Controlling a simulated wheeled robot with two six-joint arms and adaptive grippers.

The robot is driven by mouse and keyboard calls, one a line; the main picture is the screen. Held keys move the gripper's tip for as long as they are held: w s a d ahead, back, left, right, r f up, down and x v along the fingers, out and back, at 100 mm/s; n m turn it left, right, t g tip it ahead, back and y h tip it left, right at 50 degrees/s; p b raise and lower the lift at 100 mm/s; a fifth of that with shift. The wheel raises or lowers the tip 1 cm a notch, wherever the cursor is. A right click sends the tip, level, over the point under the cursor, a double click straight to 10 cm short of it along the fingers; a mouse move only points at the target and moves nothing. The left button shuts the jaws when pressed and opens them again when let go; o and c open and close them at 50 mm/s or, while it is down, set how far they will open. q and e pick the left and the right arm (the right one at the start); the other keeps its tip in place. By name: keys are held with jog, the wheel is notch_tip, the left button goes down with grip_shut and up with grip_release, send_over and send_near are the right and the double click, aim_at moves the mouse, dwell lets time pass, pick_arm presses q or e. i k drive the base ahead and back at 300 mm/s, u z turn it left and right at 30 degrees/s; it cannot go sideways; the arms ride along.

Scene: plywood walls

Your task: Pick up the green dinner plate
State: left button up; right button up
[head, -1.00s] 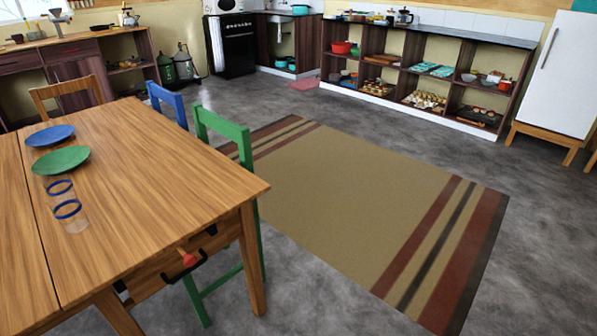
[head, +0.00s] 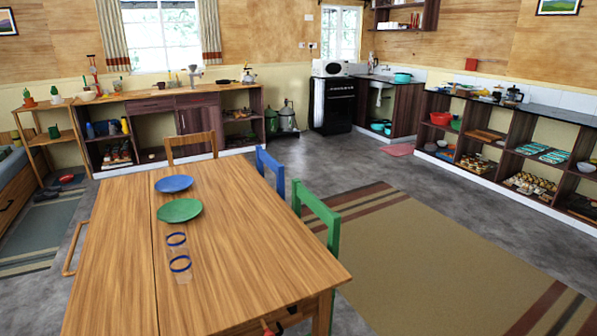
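The green dinner plate (head: 180,211) lies flat on the wooden table (head: 250,265), left of the middle of the head view. A blue plate (head: 174,184) lies just behind it, apart from it. Neither of my grippers shows in the head view.
A green chair (head: 318,215), a blue chair (head: 270,174) and a wooden chair (head: 190,146) stand around the table. A striped rug (head: 430,260) covers clear floor to the right. Counters and shelves line the walls.

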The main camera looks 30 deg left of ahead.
aim_at(182, 210)
jog(key=u, duration=1.7)
